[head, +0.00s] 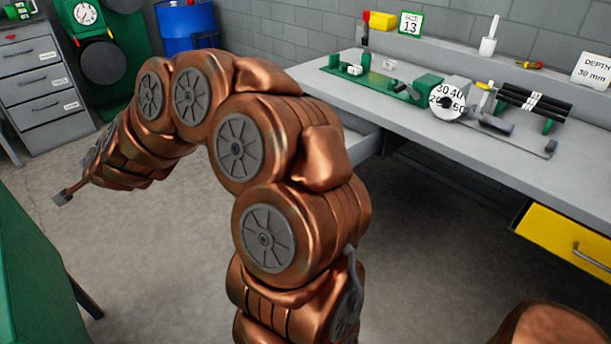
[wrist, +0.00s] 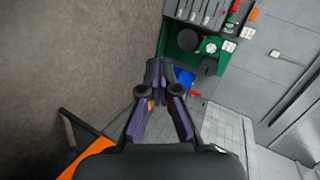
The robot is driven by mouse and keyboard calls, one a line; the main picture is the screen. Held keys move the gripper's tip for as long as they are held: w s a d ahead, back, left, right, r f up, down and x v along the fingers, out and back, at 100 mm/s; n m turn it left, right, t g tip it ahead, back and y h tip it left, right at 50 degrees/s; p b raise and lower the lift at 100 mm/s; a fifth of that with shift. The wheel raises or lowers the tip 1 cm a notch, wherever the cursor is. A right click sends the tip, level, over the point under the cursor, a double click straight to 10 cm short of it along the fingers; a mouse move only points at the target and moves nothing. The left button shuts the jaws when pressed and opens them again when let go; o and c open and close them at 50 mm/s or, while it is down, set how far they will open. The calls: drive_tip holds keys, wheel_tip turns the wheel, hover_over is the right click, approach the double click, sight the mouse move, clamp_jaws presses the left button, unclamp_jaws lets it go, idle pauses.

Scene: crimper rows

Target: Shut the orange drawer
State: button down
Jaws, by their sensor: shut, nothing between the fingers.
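No orange drawer front shows in the head view. An orange surface (wrist: 92,152) with a dark bar beside it shows at the lower left of the wrist view; I cannot tell whether it is the drawer. In the head view a pale grey open drawer or tray (head: 362,146) sticks out under the grey bench, its front hidden behind my arm. My gripper (head: 63,197) is at the far left of the head view, over the floor and well away from the bench. In the wrist view its fingers (wrist: 158,72) are shut and empty.
A yellow drawer (head: 566,237) sits under the bench (head: 400,88) at right. A green table (head: 30,275) stands at lower left. A grey cabinet (head: 40,80), green machine (head: 115,45) and blue barrel (head: 186,25) stand behind. The floor between is clear.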

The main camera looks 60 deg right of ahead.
drive_tip(key=s+d+f+m+g+h+b, duration=0.1)
drive_tip(key=d+f+m+h+b, duration=0.2)
drive_tip(key=d, duration=0.5)
drive_tip(key=s+d+f+m+g+h+b, duration=0.1)
drive_tip(key=d+f+m+g+h, duration=0.1)
drive_tip(key=d+f+m+h, duration=0.45)
drive_tip(key=s+d+f+m+g+h+b, duration=0.1)
drive_tip(key=d+f+m+b, duration=0.15)
drive_tip(key=d, duration=0.75)
drive_tip(key=s+d+f+m+g+h+b, duration=0.25)
drive_tip(key=s+d+f+m+g, duration=0.35)
drive_tip(key=s, duration=0.4)
drive_tip(key=s+d+f+m+g+h+b, duration=0.25)
drive_tip(key=s+d+f+m+g, duration=0.2)
drive_tip(key=s+d+g, duration=0.5)
drive_tip(key=s+d+t+b, duration=0.1)
drive_tip(key=s+d, duration=0.4)
drive_tip(key=d, duration=0.5)
drive_tip(key=shift+d+f+t, duration=0.2)
drive_tip(key=shift+d+t, duration=0.2)
drive_tip(key=shift+t, duration=0.05)
drive_tip(key=shift+n, duration=0.25)
